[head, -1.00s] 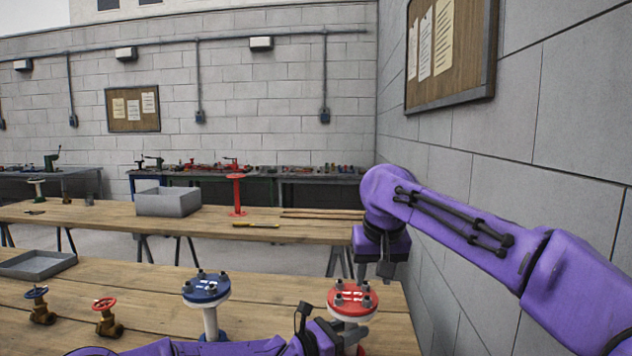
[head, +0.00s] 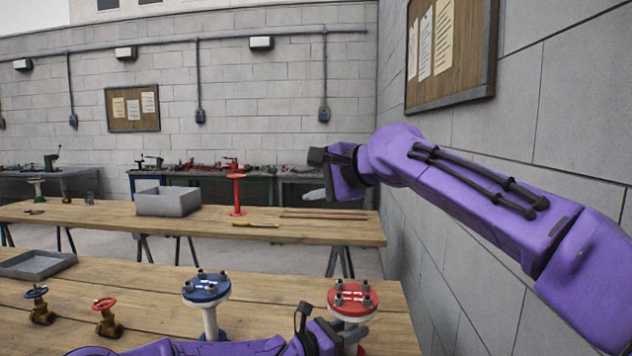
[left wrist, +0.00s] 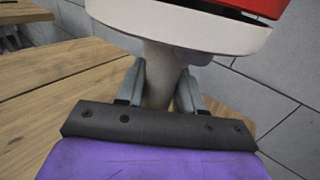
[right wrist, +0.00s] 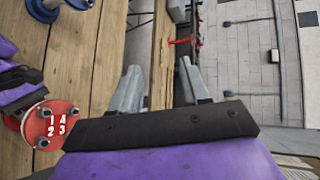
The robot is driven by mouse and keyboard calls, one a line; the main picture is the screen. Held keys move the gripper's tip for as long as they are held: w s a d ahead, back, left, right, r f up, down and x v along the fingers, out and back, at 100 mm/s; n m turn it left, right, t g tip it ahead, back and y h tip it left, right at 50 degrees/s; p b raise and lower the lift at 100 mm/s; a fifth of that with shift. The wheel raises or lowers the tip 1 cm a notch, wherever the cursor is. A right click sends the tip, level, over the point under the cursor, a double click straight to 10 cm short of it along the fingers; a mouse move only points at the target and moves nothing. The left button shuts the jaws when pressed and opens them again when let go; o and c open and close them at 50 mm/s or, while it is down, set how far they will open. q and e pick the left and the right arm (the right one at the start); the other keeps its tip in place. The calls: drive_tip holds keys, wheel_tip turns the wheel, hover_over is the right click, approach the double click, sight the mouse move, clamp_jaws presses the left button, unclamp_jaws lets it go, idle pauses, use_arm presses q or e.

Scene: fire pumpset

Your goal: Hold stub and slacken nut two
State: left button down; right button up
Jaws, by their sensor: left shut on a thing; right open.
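The red-topped stub (head: 352,299) stands at the right end of the near table, with several bolts and nuts around its flange. My left gripper (head: 352,334) is shut on the stub's pale neck (left wrist: 158,88), below the flange. In the right wrist view the red flange (right wrist: 56,131) shows white numbers 1, 4, 2 and 3; the 2 is at the lower left. My right gripper (head: 316,176) is open and empty, raised above and behind the stub, its fingers pointing left in the head view. Its two fingers (right wrist: 158,85) show apart in the right wrist view.
A blue-topped stub (head: 206,287) stands left of the red one. Two brass valves, one with a blue wheel (head: 38,304) and one with a red wheel (head: 107,316), stand further left. A grey bin (head: 168,202) and red stand (head: 237,195) are on the far table. A wall rises at right.

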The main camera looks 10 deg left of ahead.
use_arm(q)
drive_tip(key=c, duration=0.6)
unclamp_jaws()
use_arm(e)
wheel_tip(320, 180, up, 6)
drive_tip(key=w+m+t+y, duration=0.1)
drive_tip(key=m+t, duration=0.2)
drive_tip(key=m, duration=0.2)
drive_tip(key=shift+w+d+y, duration=0.15)
drive_tip(key=shift+w+y, duration=0.15)
